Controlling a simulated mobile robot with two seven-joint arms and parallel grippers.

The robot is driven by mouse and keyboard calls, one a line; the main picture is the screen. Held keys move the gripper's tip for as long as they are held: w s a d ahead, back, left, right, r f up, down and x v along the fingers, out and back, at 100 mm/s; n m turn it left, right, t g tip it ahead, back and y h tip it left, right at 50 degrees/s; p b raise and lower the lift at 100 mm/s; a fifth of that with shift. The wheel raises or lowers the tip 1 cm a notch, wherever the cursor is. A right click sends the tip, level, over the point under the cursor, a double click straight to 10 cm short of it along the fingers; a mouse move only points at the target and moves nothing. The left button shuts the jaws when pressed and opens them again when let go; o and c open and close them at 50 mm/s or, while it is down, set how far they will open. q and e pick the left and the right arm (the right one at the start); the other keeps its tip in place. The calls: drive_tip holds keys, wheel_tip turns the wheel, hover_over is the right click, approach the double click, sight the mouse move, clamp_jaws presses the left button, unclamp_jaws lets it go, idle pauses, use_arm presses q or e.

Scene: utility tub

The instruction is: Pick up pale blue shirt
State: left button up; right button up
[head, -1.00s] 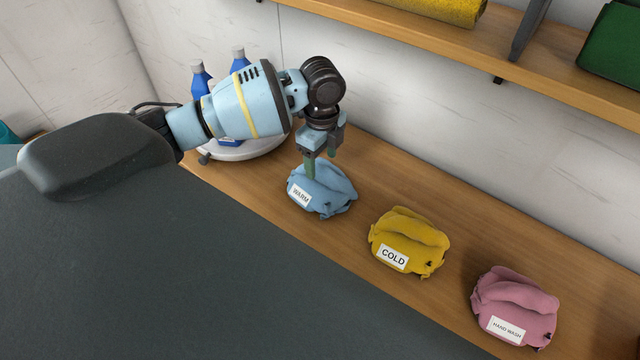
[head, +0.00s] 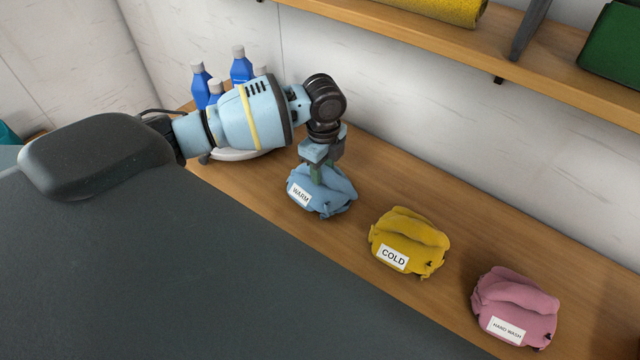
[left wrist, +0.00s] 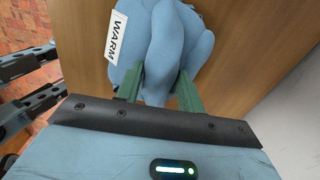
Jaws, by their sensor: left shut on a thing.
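The pale blue shirt (head: 323,194) lies bundled on the wooden counter with a white "WARM" label on its left side. My left gripper (head: 318,170) points down at its top, fingers shut on the cloth. In the left wrist view the shirt (left wrist: 188,38) fills the top middle, and a fold of it sits between the two green fingers of the left gripper (left wrist: 158,88). The shirt appears to rest on the counter still.
A yellow bundle labelled "COLD" (head: 408,240) and a pink one labelled "HAND WASH" (head: 515,303) lie to the right on the counter (head: 440,190). Blue bottles (head: 241,66) stand behind my left arm. A wooden shelf (head: 530,65) runs along the wall above.

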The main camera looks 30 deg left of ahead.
use_arm(q)
drive_tip(key=shift+s+f, duration=0.1)
clamp_jaws()
